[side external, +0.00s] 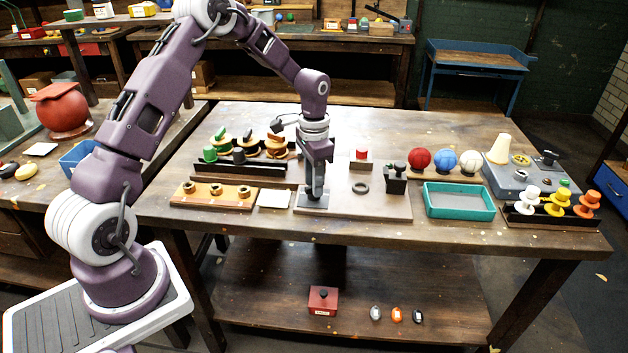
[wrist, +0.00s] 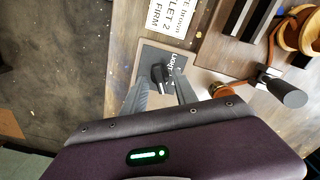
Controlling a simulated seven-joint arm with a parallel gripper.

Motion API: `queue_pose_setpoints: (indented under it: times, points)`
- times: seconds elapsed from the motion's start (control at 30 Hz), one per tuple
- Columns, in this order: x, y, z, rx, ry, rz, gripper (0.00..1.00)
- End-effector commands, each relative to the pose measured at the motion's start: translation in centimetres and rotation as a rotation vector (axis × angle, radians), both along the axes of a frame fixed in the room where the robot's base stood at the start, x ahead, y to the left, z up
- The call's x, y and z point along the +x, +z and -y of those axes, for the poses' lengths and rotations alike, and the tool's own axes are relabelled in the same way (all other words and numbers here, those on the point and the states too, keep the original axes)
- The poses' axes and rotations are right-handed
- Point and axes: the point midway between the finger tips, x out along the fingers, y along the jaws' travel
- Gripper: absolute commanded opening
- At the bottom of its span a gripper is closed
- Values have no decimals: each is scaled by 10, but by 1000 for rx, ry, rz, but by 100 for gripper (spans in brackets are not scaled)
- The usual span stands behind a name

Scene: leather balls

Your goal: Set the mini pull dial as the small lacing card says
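The dial is a black knob (wrist: 160,74) on a grey plate (wrist: 147,58) with white lettering, partly hidden, that seems to read "LIGHT". In the side view the grey plate (side external: 304,206) lies at the left front of the wooden board. My gripper (side external: 314,196) points straight down over it; in the wrist view its fingertips (wrist: 162,80) stand either side of the knob, seemingly with gaps, so it looks open.
A wooden strip with rings (side external: 216,204) lies left of the card. Spool racks stand behind.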

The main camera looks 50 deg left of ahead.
Motion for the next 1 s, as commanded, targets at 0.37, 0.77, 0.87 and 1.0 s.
queue_pose_setpoints:
  times: [0.37,0.77,0.87,1.0]
  points:
    - [1,62,0,1,1,3,35]
    - [-1,75,2,3,0,4,35]
    - [-14,108,17,31,7,39,35]
    - [-75,186,62,83,59,153,35]
